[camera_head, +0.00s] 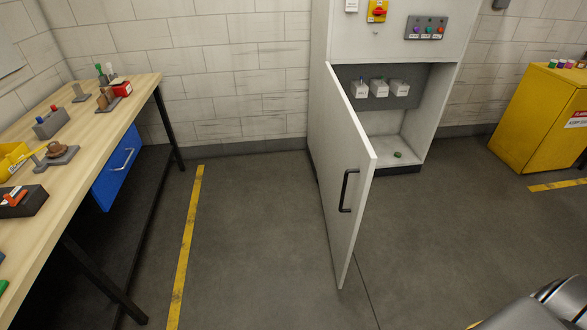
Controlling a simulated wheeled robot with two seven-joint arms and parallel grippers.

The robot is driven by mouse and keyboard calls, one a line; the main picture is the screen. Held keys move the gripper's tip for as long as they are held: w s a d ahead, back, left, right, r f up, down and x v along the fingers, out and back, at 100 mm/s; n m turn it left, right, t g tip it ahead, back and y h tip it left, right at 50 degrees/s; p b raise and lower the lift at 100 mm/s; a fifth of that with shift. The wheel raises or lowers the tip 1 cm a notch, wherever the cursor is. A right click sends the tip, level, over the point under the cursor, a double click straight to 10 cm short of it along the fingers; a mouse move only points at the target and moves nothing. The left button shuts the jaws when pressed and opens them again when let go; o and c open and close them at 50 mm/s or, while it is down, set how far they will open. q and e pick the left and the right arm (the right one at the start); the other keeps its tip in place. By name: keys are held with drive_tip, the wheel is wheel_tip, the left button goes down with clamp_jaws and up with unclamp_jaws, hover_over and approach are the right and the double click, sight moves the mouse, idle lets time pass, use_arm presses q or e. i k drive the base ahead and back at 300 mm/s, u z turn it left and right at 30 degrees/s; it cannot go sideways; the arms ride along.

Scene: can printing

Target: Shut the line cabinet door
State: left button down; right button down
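The line cabinet (390,40) is a tall light-grey cabinet standing against the back wall. Its white door (340,185) hangs open, hinged on the left side and swung out toward me. A black bar handle (348,190) is on the door near its free edge. Inside the cabinet are several white labelled boxes on a dark panel and a small green item (397,155) on the floor of the cabinet. Neither gripper is in view; only a grey rounded piece, likely part of my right arm, shows at the bottom right corner.
A wooden workbench (60,215) with tools and a blue drawer (118,168) runs along the left. A yellow cabinet (535,115) stands at the right. Grey floor between the bench and the door is clear, crossed by a yellow line (188,245).

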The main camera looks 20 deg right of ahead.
sight(347, 160)
drive_tip(key=u, duration=0.1)
drive_tip(key=i, duration=0.8)
drive_tip(key=z, duration=0.8)
drive_tip(key=i, duration=0.75)
drive_tip(key=z, duration=0.75)
